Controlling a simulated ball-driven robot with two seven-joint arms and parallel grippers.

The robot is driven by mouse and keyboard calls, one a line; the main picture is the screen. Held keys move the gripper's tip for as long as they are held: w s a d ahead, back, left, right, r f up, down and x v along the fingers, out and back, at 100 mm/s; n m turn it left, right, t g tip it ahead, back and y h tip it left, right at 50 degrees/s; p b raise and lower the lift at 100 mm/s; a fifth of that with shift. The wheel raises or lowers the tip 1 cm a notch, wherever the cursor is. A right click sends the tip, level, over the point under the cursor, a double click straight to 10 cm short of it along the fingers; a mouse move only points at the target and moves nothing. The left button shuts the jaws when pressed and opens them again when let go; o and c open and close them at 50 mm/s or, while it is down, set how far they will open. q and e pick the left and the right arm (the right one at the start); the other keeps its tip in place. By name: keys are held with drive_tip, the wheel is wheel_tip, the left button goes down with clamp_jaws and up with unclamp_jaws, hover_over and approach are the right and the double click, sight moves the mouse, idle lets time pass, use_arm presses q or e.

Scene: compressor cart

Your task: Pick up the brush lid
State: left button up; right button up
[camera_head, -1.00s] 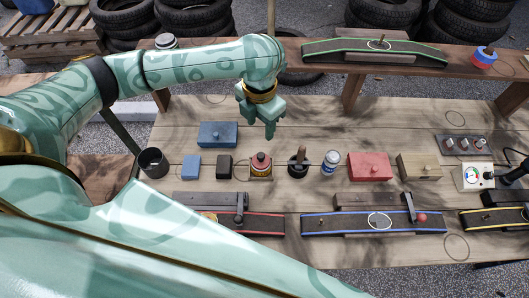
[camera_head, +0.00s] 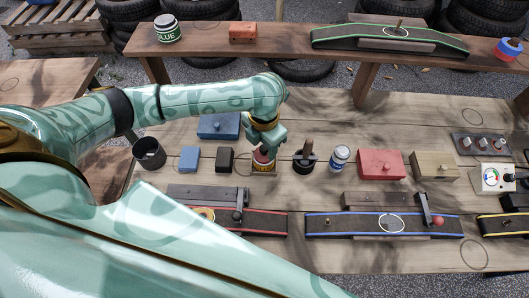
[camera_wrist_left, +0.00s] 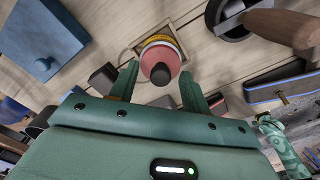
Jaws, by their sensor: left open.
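My right gripper is not in view.
A black block (camera_head: 225,159) stands left of the tin, and a black pot with a wooden handle (camera_head: 306,160) stands close on the right. A blue box (camera_head: 219,126) lies behind left. A red-edged belt (camera_head: 262,222) lies in front. A white can (camera_head: 339,158) stands farther right.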

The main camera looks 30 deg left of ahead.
sight(264, 147)
use_arm(q)
drive_tip(key=shift+r, duration=0.1)
clamp_jaws()
drive_tip(key=shift+r, duration=0.1)
drive_tip(key=shift+r, duration=0.3)
wheel_tip(264, 147, up, 3)
drive_tip(key=shift+f+p, duration=0.2)
drive_tip(key=shift+p, duration=0.75)
drive_tip(key=s+d+r+p, duration=0.6)
drive_tip(key=s+r, duration=0.3)
drive_tip(key=s, duration=0.3)
drive_tip(key=shift+s+r, duration=0.3)
drive_tip(key=shift+s, duration=0.1)
drive_tip(key=c, duration=1)
unclamp_jaws()
